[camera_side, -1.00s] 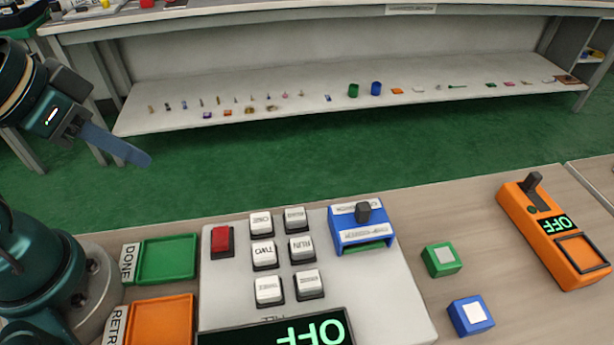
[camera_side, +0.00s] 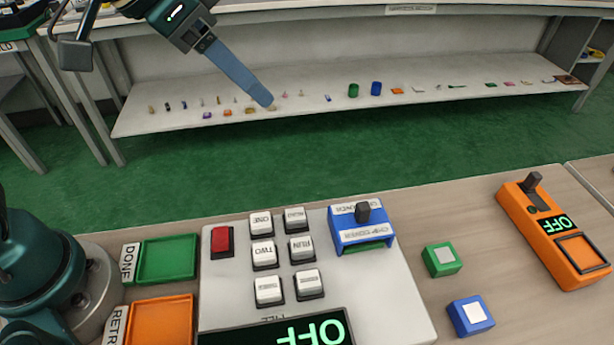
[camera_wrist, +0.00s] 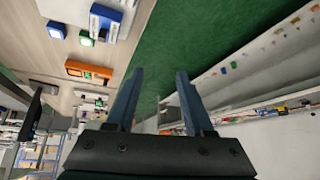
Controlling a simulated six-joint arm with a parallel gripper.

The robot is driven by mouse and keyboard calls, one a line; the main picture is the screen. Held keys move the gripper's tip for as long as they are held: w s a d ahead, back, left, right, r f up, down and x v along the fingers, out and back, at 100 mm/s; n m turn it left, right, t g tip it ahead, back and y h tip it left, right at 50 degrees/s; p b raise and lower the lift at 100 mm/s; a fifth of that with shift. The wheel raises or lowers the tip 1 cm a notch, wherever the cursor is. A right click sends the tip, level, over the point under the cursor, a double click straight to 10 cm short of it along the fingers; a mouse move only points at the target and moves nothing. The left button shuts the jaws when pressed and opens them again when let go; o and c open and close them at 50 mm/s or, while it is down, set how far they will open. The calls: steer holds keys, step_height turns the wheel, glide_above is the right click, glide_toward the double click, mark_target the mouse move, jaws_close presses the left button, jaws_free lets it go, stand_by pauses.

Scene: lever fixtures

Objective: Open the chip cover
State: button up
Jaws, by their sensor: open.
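The blue fixture (camera_side: 347,238) with white labels and a short dark knob (camera_side: 363,211) stands at the back right of the white panel. Its labels are upside down and hard to read; it appears to be the chip cover. A green strip shows under its front edge. My gripper (camera_side: 268,102) is high at the upper left of the side view, well apart from the fixture and touching nothing. In the wrist view its two fingers (camera_wrist: 160,72) are spread, with nothing between them.
The white panel (camera_side: 385,290) also holds a red button (camera_side: 222,241), several white keys and an OFF display. Green (camera_side: 442,260) and blue (camera_side: 470,316) blocks and an orange lever fixture (camera_side: 545,230) stand to the right. Green (camera_side: 167,259) and orange (camera_side: 160,322) trays lie left.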

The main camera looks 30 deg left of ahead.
steer(key=w+d+f+m+g+h, duration=0.1)
steer(key=w+d+f+m, duration=0.25)
steer(key=d, duration=0.55)
steer(key=g, duration=0.2)
glide_above(362, 205)
steer(key=s+a, duration=0.2)
steer(key=shift+m, duration=0.25)
steer(key=f, duration=0.5)
steer(key=shift+w+d+f, duration=0.2)
steer(key=shift+f, duration=0.2)
steer(key=shift+d+f, duration=0.15)
steer(key=shift+f, duration=0.15)
steer(key=shift+x, duration=2.1)
jaws_close()
